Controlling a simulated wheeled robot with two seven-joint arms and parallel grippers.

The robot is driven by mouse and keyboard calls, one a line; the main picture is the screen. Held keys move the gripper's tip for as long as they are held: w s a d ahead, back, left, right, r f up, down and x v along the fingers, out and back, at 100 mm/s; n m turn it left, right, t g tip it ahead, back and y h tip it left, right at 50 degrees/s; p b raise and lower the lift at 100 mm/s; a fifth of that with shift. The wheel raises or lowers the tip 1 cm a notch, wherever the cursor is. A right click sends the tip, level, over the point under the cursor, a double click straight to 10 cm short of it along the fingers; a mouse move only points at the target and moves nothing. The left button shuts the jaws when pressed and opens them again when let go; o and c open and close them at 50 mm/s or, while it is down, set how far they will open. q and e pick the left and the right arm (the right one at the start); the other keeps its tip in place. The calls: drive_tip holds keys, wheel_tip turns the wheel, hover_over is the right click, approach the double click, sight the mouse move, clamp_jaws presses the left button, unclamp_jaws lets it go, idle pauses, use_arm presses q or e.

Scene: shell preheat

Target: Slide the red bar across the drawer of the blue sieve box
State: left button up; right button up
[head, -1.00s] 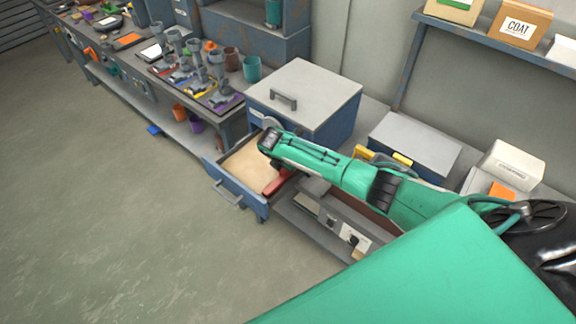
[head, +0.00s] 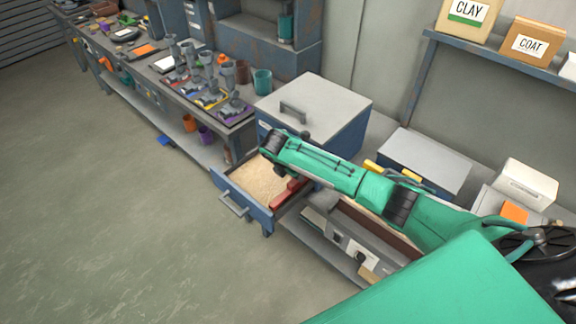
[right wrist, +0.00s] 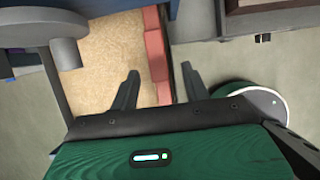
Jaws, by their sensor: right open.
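The blue sieve box (head: 322,104) has a grey lid with a handle. Its drawer (head: 248,205) is pulled open and holds pale sand, which also shows in the right wrist view (right wrist: 108,45). The red bar (head: 284,194) lies along the drawer's right side; in the right wrist view the bar (right wrist: 155,50) runs lengthwise at the sand's edge. My right gripper (right wrist: 160,70) is over the drawer, open, with one finger on either side of the bar's line. Whether the fingers touch it I cannot tell. In the head view my wrist hides the fingers. My left gripper is out of view.
A low blue box with a grey lid (head: 428,158) stands right of the sieve box. A long bench (head: 168,75) with cups and tools runs to the left. A shelf (head: 480,42) with labelled boxes is on the wall. The floor in front is clear.

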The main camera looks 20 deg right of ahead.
drive_tip(key=b+v, duration=0.1)
drive_tip(key=v, duration=0.6)
drive_tip(key=shift+r, duration=0.3)
drive_tip(key=shift+s+a, duration=0.1)
